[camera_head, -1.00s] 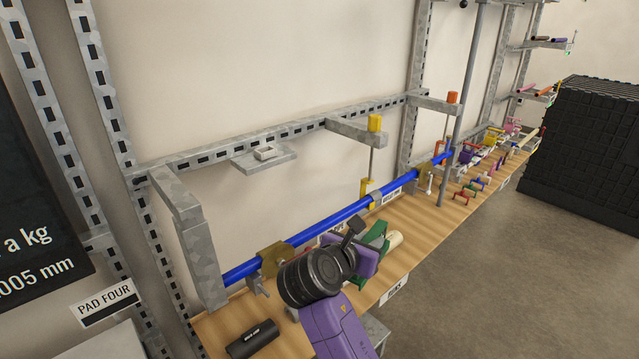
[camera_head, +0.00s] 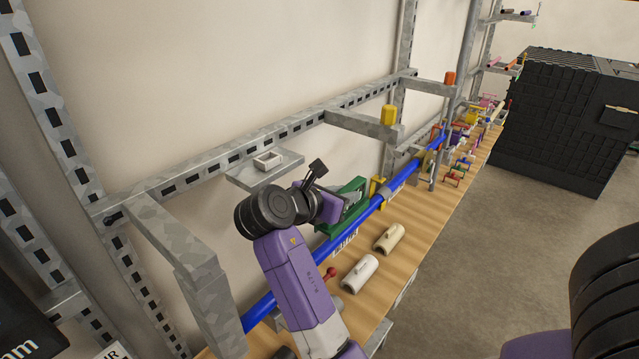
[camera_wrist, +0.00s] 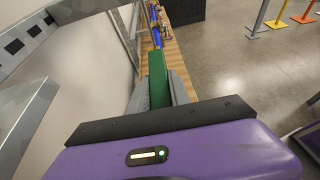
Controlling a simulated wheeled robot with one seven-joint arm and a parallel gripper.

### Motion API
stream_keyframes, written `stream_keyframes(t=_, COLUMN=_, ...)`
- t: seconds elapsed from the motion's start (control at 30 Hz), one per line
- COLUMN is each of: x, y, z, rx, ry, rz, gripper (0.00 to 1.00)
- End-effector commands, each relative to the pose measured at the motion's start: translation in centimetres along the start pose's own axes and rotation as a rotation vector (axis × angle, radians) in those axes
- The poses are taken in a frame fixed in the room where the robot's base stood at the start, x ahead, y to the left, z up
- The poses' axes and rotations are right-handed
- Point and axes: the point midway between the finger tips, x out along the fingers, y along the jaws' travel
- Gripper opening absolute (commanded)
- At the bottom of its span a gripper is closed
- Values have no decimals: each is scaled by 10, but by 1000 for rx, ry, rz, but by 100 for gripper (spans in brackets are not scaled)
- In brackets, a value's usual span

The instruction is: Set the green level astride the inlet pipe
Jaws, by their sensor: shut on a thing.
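The green level (camera_head: 352,200) is a long green block with an opening in it. My gripper (camera_head: 335,207) is shut on it. In the wrist view the level (camera_wrist: 158,78) stands between the two grey fingers (camera_wrist: 157,92) and points away along the bench. The blue pipe (camera_head: 408,176) runs lengthwise above the wooden bench and shows beyond the level in the wrist view (camera_wrist: 157,38). In the head view the level overlaps the pipe's far side, at about pipe height. I cannot tell whether it touches the pipe; its underside is hidden.
A grey bracket shelf with a white block (camera_head: 268,160) is close behind my arm. A rail arm with a yellow cap (camera_head: 388,115) overhangs the pipe. A white half-round piece (camera_head: 360,273) and a cream one (camera_head: 388,238) lie on the bench (camera_head: 408,232). Black crates (camera_head: 550,120) stand right.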

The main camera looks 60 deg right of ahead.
Motion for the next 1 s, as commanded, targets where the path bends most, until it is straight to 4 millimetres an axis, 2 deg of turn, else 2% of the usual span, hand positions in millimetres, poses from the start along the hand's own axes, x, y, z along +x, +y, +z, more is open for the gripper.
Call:
stream_keyframes(t=0.37, x=2, y=0, z=-5, rx=1, ry=-1, rz=1, gripper=0)
stream_keyframes(t=1.0, x=11, y=0, z=-26, rx=1, ry=-1, rz=2, gripper=0)
